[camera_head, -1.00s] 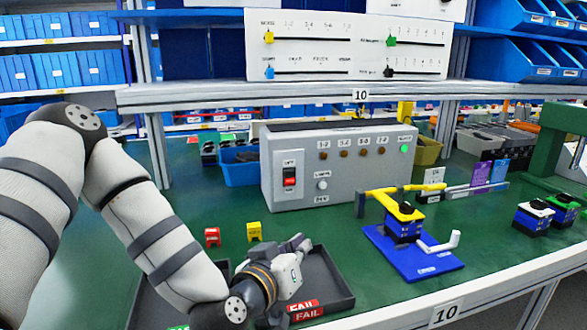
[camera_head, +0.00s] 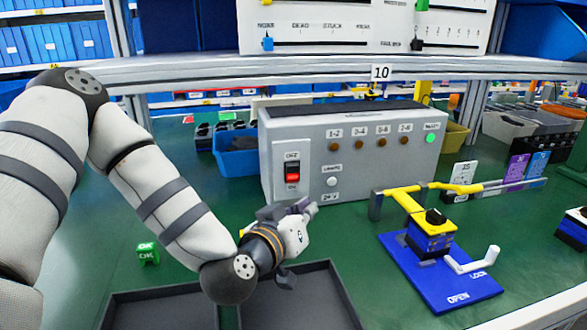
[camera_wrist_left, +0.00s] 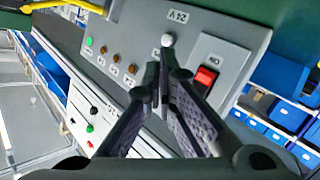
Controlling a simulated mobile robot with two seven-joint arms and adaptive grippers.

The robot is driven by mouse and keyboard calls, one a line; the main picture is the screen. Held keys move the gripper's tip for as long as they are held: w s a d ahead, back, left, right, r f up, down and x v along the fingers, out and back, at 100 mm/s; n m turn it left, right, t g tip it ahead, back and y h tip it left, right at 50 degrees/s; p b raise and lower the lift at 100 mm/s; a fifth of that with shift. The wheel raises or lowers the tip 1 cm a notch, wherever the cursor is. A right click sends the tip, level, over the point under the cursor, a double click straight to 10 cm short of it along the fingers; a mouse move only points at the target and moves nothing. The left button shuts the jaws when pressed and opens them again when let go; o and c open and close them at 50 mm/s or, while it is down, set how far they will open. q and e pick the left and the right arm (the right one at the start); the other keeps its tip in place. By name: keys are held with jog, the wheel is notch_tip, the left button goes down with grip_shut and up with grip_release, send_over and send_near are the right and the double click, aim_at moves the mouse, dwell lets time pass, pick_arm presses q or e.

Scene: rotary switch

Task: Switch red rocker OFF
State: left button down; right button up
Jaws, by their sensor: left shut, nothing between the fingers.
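The red rocker (camera_head: 292,171) is on a white plate on the front of the grey control box (camera_head: 350,190), with OFF printed above it and ON below. Which side is pressed in I cannot tell. My left gripper (camera_head: 310,208) is in front of the box, below and slightly right of the rocker, apart from it. In the left wrist view, the rocker (camera_wrist_left: 205,77) shows just right of the fingertips (camera_wrist_left: 161,72), which are together with nothing between them. My right gripper is not in view.
A white round button (camera_head: 332,182) sits right of the rocker. Brown lamps and a lit green lamp (camera_head: 430,139) line the box. Dark trays (camera_head: 335,290) lie below my gripper. A blue fixture (camera_head: 425,270) with a yellow clamp stands right. A green OK cube (camera_head: 148,254) is at left.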

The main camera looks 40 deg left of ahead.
aim_at(294, 181)
pick_arm(q)
jog(key=shift+w+a+r, duration=0.2)
jog(key=shift+w+a, duration=0.7)
jog(key=shift+a, duration=0.15)
jog(key=shift+w+a+r, duration=0.15)
jog(key=shift+w+a, duration=0.75)
jog(key=shift+a, duration=0.2)
jog(key=shift+w+a+r, duration=0.2)
jog(key=shift+w+a, duration=0.7)
jog(key=shift+a, duration=0.15)
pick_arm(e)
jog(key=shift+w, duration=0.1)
pick_arm(q)
jog(key=shift+w+a, duration=0.25)
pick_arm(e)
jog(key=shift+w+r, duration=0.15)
pick_arm(q)
jog(key=shift+w+a+r, duration=0.1)
jog(key=shift+w+a, duration=0.15)
jog(key=shift+a, duration=0.05)
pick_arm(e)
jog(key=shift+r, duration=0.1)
pick_arm(q)
jog(key=shift+s+d+p, duration=0.1)
jog(key=shift+p, duration=0.2)
jog(key=shift+s+d, duration=0.4)
jog(key=shift+d, duration=0.1)
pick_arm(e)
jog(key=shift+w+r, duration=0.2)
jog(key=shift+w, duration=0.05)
